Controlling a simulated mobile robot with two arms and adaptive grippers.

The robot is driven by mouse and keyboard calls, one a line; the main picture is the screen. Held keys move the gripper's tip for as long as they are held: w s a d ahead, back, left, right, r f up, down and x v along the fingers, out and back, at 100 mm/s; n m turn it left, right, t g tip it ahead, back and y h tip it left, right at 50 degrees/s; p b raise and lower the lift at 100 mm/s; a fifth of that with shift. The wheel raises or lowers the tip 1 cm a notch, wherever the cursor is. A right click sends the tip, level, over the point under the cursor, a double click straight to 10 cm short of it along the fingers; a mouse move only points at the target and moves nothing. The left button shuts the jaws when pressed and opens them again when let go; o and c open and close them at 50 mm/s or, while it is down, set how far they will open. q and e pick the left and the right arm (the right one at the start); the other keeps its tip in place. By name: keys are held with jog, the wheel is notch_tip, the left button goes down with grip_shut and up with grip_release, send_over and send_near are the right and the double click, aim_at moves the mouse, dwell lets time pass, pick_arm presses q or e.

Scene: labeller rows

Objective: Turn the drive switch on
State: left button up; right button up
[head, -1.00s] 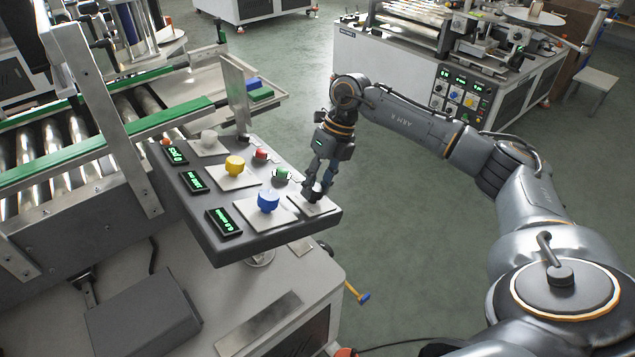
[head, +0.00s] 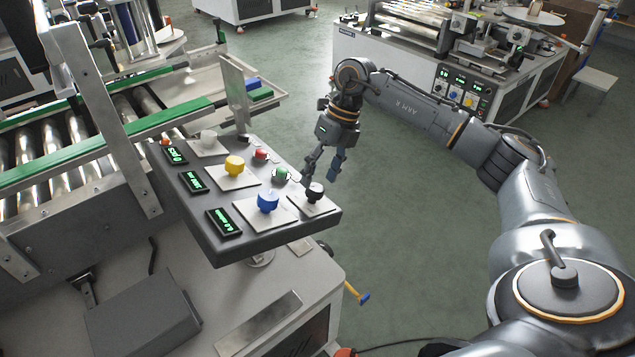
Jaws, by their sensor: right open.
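A dark control panel (head: 192,217) is fixed to the near machine. A black knob (head: 315,192) stands on a pale plate at the panel's right corner. No readable label tells whether it is the drive switch, and I cannot tell its setting. My right gripper (head: 321,175) is open and empty just above and behind the black knob, its fingers pointing down and apart from it. My left gripper is not in view.
The panel also has a blue knob (head: 268,201), a yellow knob (head: 234,165), a white knob (head: 208,138), a red button (head: 261,154), a green button (head: 282,174) and lit displays. A metal post (head: 235,95) rises behind it. The floor to the right is open.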

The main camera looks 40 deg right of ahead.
jog(key=v, duration=0.9)
